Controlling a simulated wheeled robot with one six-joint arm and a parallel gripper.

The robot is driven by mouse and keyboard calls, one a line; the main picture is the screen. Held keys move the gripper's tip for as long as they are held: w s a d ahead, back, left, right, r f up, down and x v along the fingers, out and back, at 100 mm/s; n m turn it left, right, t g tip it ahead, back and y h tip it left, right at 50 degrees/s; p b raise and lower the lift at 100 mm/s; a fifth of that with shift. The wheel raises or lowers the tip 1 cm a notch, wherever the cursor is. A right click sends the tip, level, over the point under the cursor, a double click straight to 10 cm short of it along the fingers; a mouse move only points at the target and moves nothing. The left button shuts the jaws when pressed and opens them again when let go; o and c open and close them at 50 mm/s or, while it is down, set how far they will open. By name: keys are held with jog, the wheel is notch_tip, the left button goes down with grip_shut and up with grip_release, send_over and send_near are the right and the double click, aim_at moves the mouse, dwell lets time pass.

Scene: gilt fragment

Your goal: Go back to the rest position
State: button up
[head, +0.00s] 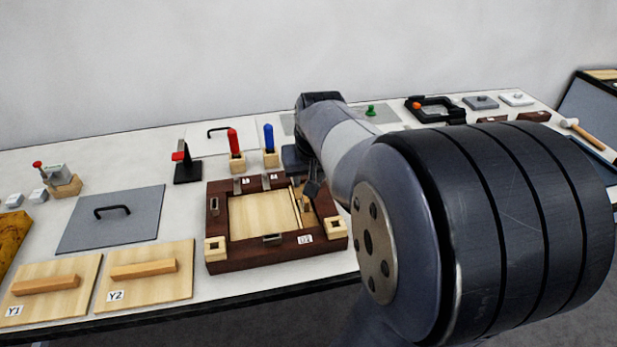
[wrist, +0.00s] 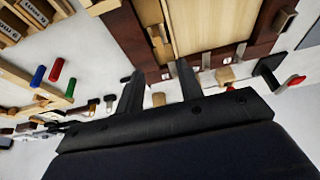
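My gripper (wrist: 158,70) shows in the wrist view with its two dark fingers spread apart. I see nothing held between them. In the head view my gripper (head: 311,188) is small and partly hidden by my arm, over the right side of a dark wooden frame (head: 228,262) with a pale wood panel inside. The frame also shows at the top of the wrist view (wrist: 222,62). I cannot tell whether the fingers touch it.
Wooden boards Y1 (head: 48,292) and Y2 (head: 152,272) and a grey handled plate (head: 140,225) lie left. Red (head: 233,141) and blue (head: 269,138) handled tools stand behind the frame. My arm hides much of the table's right side.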

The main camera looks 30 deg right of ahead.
aim_at(305, 198)
jog(key=shift+f, duration=0.1)
jog(key=x, duration=0.9)
jog(key=shift+w+f, duration=0.1)
jog(key=shift+w, duration=0.05)
jog(key=shift+f, duration=0.15)
